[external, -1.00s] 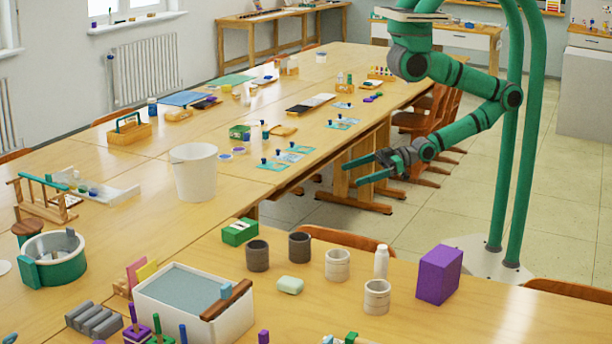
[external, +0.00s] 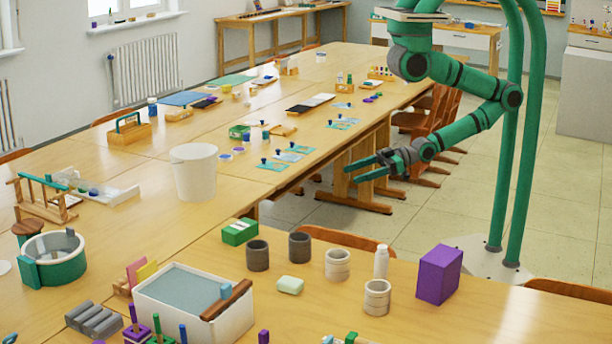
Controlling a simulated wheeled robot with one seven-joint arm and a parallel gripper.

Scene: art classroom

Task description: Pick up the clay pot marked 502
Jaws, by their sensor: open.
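Several small clay pots stand upright on the near table. Two are dark grey-brown: a left dark pot (external: 257,256) and a right dark pot (external: 300,246). Two are pale: a back pale pot (external: 337,265) and a front pale pot (external: 377,298). No number can be read on any of them, so I cannot tell which is marked 502. My gripper (external: 358,169) is open and empty. It points left, in the air beyond the near table and apart from all the pots.
A purple box (external: 439,274) and a white bottle (external: 381,262) stand beside the pale pots. A green box (external: 239,232) and a pale green block (external: 290,285) are near the dark pots. A white tub (external: 194,304) is at left. A chair back (external: 345,239) rises behind the table edge.

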